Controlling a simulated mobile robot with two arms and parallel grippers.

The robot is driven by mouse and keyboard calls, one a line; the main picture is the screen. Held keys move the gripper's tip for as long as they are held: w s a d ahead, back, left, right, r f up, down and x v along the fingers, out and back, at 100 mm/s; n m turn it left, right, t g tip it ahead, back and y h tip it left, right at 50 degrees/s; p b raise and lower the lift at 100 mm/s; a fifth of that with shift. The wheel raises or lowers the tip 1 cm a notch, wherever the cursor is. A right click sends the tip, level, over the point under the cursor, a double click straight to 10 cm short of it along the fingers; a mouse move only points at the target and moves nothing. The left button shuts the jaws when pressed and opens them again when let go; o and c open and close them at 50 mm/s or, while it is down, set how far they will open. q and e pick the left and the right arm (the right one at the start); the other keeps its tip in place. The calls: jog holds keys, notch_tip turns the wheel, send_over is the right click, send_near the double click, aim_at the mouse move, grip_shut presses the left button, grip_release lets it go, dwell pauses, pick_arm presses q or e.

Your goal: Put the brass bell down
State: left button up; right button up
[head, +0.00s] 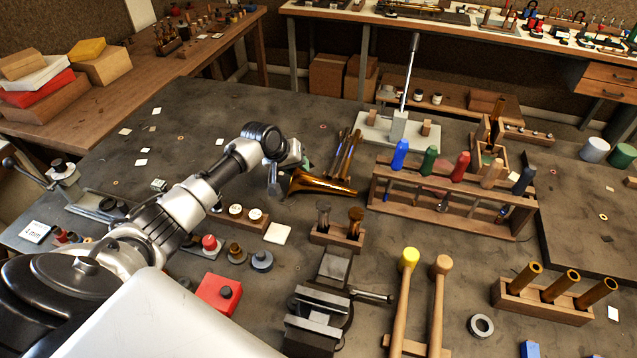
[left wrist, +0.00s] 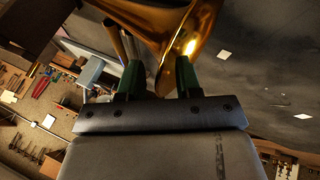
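The brass bell (head: 322,184) is a flared golden horn piece near the middle of the workbench in the head view. Whether the bell touches the bench top (head: 300,240) cannot be told. My right gripper is not in view.
A small wooden block with two punches (head: 338,235) and a vise (head: 320,310) are in front. Bare bench shows at the back left.

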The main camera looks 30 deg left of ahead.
pick_arm(q)
jog(key=shift+s, duration=0.1)
grip_shut()
jog(key=shift+r, duration=0.1)
